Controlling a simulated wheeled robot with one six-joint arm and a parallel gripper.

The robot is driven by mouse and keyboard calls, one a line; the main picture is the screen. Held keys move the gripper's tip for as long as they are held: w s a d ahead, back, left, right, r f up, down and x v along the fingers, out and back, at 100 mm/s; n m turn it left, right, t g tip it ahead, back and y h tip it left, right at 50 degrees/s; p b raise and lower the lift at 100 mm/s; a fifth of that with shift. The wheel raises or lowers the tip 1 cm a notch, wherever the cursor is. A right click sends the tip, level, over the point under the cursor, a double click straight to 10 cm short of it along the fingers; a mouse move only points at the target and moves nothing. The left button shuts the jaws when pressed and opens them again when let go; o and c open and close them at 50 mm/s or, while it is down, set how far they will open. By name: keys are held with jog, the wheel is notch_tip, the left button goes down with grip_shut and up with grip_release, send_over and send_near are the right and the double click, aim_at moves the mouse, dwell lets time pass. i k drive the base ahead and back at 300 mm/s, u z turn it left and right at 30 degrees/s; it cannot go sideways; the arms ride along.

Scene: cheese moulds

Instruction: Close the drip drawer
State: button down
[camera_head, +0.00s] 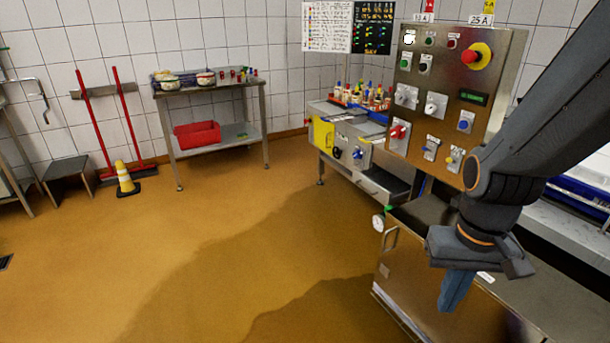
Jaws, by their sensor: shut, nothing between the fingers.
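What looks like the drip drawer (368,188) is a steel drawer with a bar handle, low under the steel bench at centre right. It stands pulled out, and its dark inside shows behind the front. My gripper (453,293) hangs at the lower right, pointing down, with its blue-grey fingers shut and empty. It is in front of a steel cabinet, nearer to me than the drawer and apart from it. The right end of the drawer is partly hidden by the control panel and cabinet.
A control panel (455,85) with knobs and a red stop button stands above the drawer's right side. The steel cabinet (425,285) with a handle and a gauge (379,222) stands in front. A bench (340,125) carries bottles.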

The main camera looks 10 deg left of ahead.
aim_at(387, 188)
jog(key=u, duration=0.4)
jog(key=i, duration=1.3)
jog(key=z, duration=0.35)
